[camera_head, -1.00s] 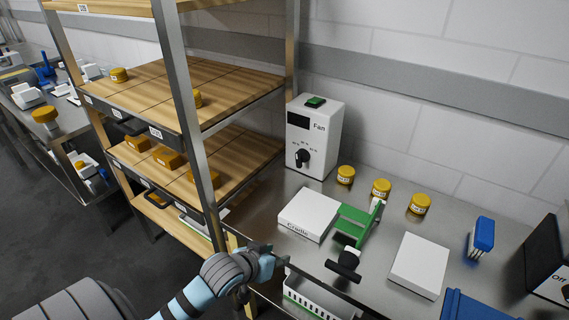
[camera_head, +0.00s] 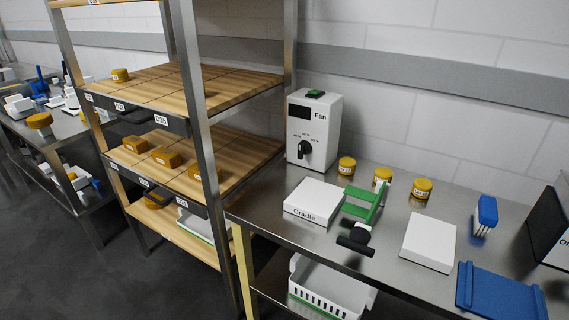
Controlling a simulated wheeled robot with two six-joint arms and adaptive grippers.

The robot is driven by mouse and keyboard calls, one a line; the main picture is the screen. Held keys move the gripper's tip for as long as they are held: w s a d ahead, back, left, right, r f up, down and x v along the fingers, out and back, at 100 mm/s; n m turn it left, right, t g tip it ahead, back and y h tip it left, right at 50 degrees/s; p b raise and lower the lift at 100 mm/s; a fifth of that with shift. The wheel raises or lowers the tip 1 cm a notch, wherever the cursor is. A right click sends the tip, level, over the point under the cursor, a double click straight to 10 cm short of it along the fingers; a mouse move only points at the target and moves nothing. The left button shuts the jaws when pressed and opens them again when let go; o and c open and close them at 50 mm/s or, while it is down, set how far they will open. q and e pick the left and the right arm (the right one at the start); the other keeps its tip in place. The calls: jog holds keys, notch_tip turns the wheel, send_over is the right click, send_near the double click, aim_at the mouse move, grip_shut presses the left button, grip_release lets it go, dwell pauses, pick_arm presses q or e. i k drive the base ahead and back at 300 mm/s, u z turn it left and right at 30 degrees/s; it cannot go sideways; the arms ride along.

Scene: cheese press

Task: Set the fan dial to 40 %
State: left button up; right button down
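The white fan box (camera_head: 314,125), marked "Fan", stands upright at the back of the steel table, beside the shelf rack. Its black dial (camera_head: 304,150) is low on the front face, with small percentage marks around it that are too small to read. The dial's setting cannot be read for certain. A dark display (camera_head: 299,111) and a green button (camera_head: 315,93) on top also show. Neither of my grippers is in view now.
A white block marked "Cradle" (camera_head: 311,203) and a green stand with a black handle (camera_head: 363,203) are in front of the fan box. Yellow jars (camera_head: 347,166) stand to its right. The wooden shelf rack (camera_head: 199,154) is close on the left. A white basket (camera_head: 329,287) sits below.

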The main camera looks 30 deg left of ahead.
aim_at(305, 147)
jog(key=u, duration=0.05)
jog(key=k, duration=0.2)
jog(key=u, duration=1.4)
jog(key=i, duration=0.95)
jog(key=z, duration=2.1)
